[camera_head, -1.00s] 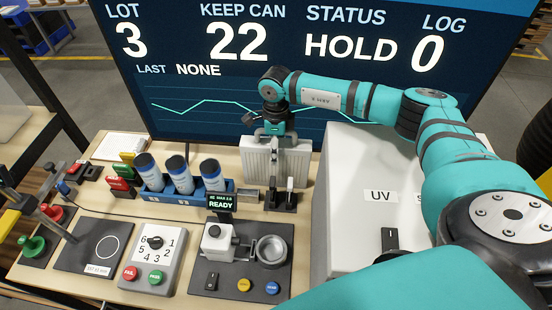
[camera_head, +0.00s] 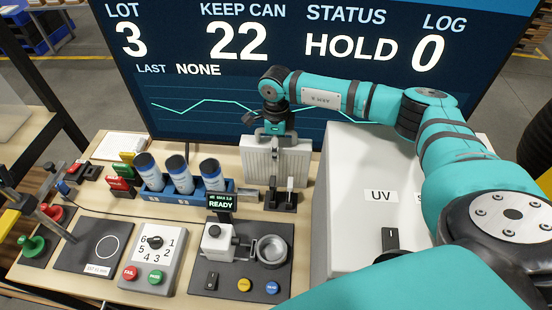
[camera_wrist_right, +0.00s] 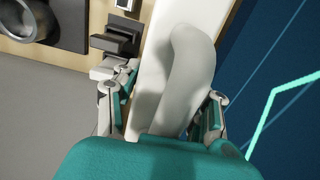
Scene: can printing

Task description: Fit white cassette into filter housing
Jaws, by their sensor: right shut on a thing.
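The white cassette (camera_head: 290,163) is a ribbed, upright block at the back of the bench, just in front of the big screen. My right gripper (camera_head: 271,137) is above it, pointing down, and is shut on its top. In the right wrist view the pale rounded grip of the cassette (camera_wrist_right: 190,75) lies between the two fingers of my right gripper (camera_wrist_right: 165,115). I cannot make out a filter housing apart from the white block, nor whether the cassette is seated. My left gripper is not in view.
A black clamp fixture (camera_head: 280,196) stands just in front of the white block. A blue rack (camera_head: 186,187) with three cans is to its left. A large white UV box (camera_head: 362,190) stands close on the right. A READY display (camera_head: 221,202) is in front.

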